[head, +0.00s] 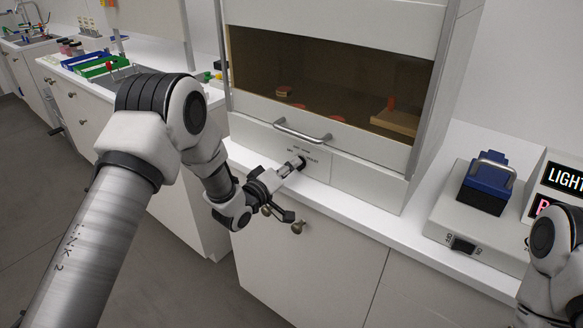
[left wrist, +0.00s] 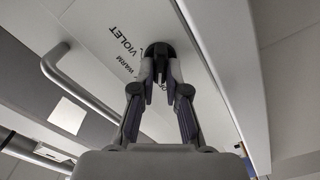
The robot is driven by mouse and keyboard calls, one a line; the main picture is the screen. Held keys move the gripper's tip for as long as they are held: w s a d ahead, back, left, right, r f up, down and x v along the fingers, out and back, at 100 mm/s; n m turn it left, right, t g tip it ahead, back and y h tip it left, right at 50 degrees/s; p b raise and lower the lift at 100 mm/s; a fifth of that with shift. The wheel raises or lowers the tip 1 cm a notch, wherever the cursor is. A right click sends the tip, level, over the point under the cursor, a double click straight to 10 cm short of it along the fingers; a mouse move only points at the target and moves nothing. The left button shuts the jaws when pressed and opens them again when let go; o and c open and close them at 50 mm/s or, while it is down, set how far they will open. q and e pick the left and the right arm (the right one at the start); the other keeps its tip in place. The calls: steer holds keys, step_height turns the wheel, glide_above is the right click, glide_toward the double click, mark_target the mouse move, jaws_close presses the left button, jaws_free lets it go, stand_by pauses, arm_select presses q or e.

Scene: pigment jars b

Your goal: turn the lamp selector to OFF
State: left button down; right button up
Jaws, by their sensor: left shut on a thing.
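The lamp selector is a small dark round knob (left wrist: 157,48) on the white front panel (head: 345,178) below the hood's sash. In the left wrist view the words VIOLET and WARM are printed beside it. Other markings are hidden or too small to read, and I cannot tell which position the knob points to. My left gripper (head: 297,164) reaches the panel, and its two fingers (left wrist: 156,78) are shut on the knob from both sides. In the head view the gripper mostly covers the knob. My right gripper is out of view; only part of that arm shows at lower right.
A metal sash handle (head: 302,133) sticks out just above the selector. At right, a blue block-like thing (head: 486,184) sits on a white device (head: 480,236) beside a lit sign (head: 566,180). Colored racks (head: 103,68) stand at far left.

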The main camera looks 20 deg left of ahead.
arm_select(q)
steer(key=shift+n, duration=0.5)
steer(key=shift+r, duration=0.1)
steer(key=shift+a, duration=0.1)
steer(key=c, duration=1.2)
jaws_free()
steer(key=shift+s, duration=0.1)
steer(key=v, duration=1.1)
steer(key=shift+s+a, duration=0.15)
steer(key=shift+s, duration=0.25)
